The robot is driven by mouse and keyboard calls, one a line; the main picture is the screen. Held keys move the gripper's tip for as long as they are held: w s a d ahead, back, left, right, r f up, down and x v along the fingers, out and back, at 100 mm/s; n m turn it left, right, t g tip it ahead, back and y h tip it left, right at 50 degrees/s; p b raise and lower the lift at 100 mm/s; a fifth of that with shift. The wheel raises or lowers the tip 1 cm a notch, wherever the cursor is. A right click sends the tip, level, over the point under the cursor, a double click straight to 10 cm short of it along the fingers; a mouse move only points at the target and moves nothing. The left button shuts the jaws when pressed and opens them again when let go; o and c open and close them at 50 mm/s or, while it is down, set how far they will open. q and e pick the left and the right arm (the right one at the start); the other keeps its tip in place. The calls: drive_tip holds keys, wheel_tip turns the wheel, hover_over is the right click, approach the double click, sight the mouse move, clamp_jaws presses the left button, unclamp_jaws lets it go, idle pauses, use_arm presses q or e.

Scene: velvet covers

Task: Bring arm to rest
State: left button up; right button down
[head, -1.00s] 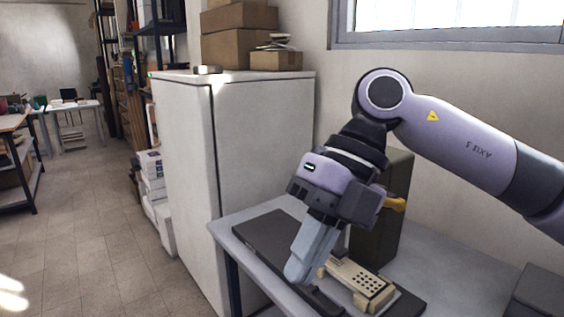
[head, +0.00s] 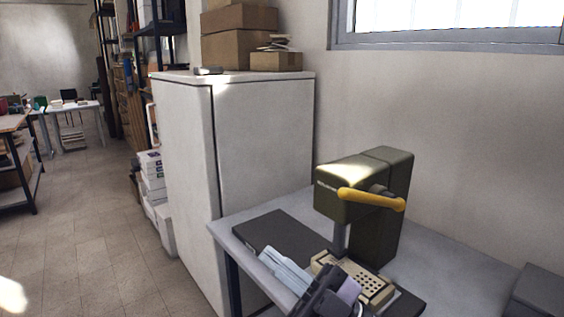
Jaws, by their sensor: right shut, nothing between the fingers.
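My right gripper (head: 268,252) shows at the bottom of the head view, low over the front of the grey table (head: 455,262). Its pale blue fingers are together, empty, and point up and left across a dark flat slab (head: 283,231). Its dark and lilac body is cut off by the bottom edge and covers part of a beige block with holes (head: 376,287). I cannot tell whether the gripper touches the block or slab. My left gripper is not in view.
A dark green press (head: 385,215) with a yellow handle (head: 370,199) stands behind the beige block. A tall white cabinet (head: 262,140) with cardboard boxes (head: 240,48) on top stands left of the table. A dark grey box (head: 540,292) is at right. Open floor lies at left.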

drive_tip(key=s+d+f+m+t+h, duration=0.1)
drive_tip(key=d+f+m+t+h, duration=0.1)
drive_tip(key=d+f+m+h, duration=0.6)
drive_tip(key=s+d+f+m+t+h, duration=0.15)
drive_tip(key=f+m+h, duration=0.3)
drive_tip(key=f, duration=0.65)
drive_tip(key=s+d+f+m+t+h, duration=0.1)
drive_tip(key=d+f+m+t+h, duration=0.2)
drive_tip(key=d+f+m+h, duration=0.5)
drive_tip(key=s+d+f+g, duration=0.3)
drive_tip(key=s+f+g, duration=0.1)
drive_tip(key=s+f, duration=0.7)
drive_tip(key=shift+f+g+h, duration=0.3)
drive_tip(key=shift+g+h, duration=0.05)
drive_tip(key=shift+h, duration=0.1)
